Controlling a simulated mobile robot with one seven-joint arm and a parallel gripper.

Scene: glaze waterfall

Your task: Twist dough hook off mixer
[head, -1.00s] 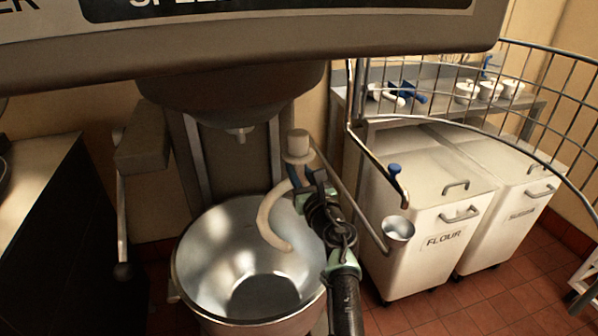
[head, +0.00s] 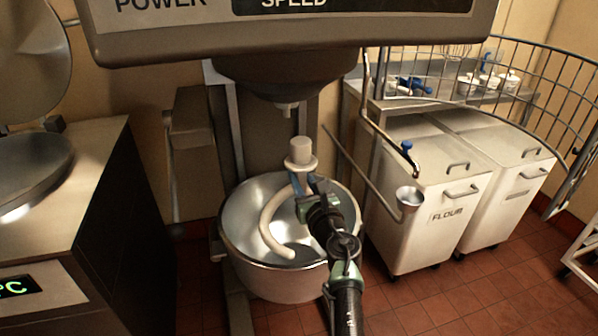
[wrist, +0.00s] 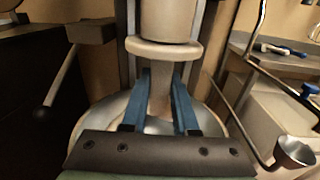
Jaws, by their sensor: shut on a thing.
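The pale dough hook (head: 268,218) is off the mixer, in front of the bowl opening in the head view. Its collar and thick top stub point up, below and apart from the mixer's drive shaft (head: 288,109). My gripper (head: 304,184) is shut on the hook's shank just under the collar. In the wrist view, the blue fingers (wrist: 160,100) stand on either side of the shank (wrist: 160,88), below the collar. The grey mixer head (head: 290,30) overhangs from the top. The steel bowl (head: 236,225) is below, partly hidden by the hook and my arm.
The open wire guard (head: 540,90) juts out at the right. A metal lever with a small cup (head: 409,199) hangs right of the bowl. White flour bins (head: 425,190) stand farther right. A dark counter unit (head: 85,220) is at the left.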

